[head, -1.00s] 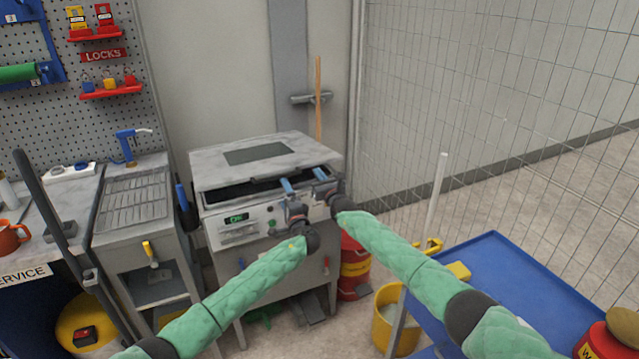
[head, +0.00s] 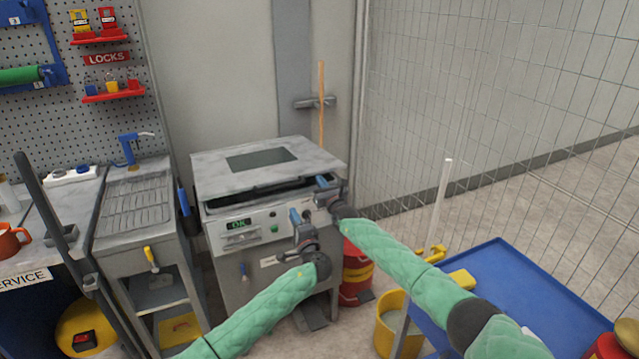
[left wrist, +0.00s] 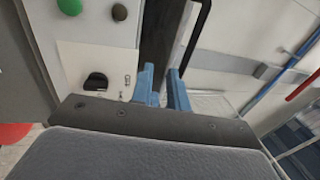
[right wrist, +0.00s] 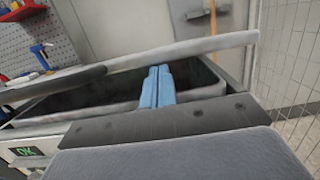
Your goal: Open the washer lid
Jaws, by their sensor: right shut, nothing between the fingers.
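The washer (head: 255,235) is a grey box on legs with a front panel and a lit "OK" display. Its grey marbled lid (head: 215,172), with a dark rectangular window, stands partly raised, with a dark gap along the front. My right gripper (head: 322,182) is at the right of the front gap. In the right wrist view its blue fingers (right wrist: 158,72) are together and empty, tips just under the lid's edge (right wrist: 205,45). My left gripper (head: 295,215) is lower, before the front panel. In the left wrist view its fingers (left wrist: 160,75) are apart with nothing between them.
A steel bench (head: 135,195) with a blue tool stands left of the washer. A red and yellow can (head: 357,275) is at its right. A blue platform (head: 500,285) and yellow bucket (head: 392,325) lie right. A wire mesh fence (head: 480,120) closes the right side.

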